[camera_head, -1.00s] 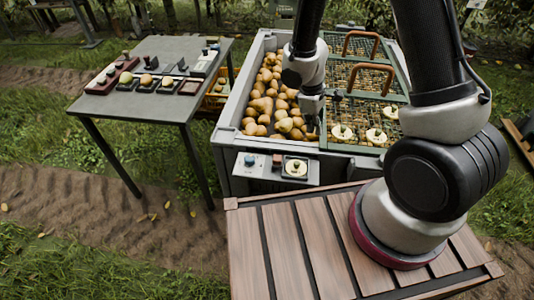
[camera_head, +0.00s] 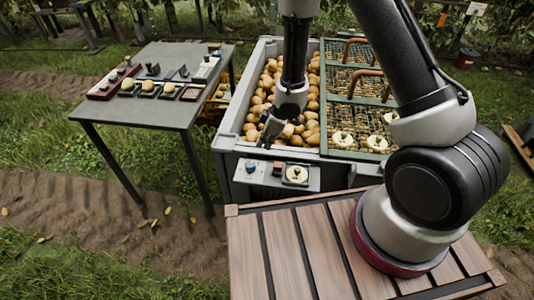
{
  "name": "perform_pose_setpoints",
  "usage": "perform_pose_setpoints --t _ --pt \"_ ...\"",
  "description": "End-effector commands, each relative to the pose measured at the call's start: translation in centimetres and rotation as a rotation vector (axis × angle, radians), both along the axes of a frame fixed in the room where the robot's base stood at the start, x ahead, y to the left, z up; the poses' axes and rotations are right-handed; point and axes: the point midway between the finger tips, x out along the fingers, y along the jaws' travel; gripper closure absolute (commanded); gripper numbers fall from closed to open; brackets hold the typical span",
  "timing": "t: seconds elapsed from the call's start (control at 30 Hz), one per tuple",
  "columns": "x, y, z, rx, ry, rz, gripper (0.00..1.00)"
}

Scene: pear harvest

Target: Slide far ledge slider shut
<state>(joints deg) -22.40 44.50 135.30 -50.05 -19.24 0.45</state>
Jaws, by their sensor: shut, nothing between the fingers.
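A grey ledge (camera_head: 262,186) is fixed to the front of the bin. It carries a blue knob (camera_head: 250,166), a small reddish-brown block (camera_head: 278,168) and a square dish (camera_head: 286,180) with a pale pear on it (camera_head: 297,174). I cannot tell which part is the far ledge slider or whether it is shut; the parts are small. My gripper (camera_head: 266,141) is shut and empty. It points down and to the left over the bin's front edge, just above and behind the ledge, apparently apart from the knob and block.
The bin (camera_head: 232,125) holds many pears (camera_head: 262,98), with green mesh trays (camera_head: 352,115) on its right. A grey table (camera_head: 150,112) with small trays and devices stands at left. A slatted wooden deck (camera_head: 290,250) lies in front, beneath my arm's base.

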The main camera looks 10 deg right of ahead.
Motion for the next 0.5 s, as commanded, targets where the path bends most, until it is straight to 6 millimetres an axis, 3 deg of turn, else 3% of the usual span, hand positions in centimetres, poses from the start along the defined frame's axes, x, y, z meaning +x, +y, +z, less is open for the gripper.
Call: perform_pose_setpoints --t 0.5 --pt "0.9 3.0 -9.4 -0.002 0.003 0.001 1.0"
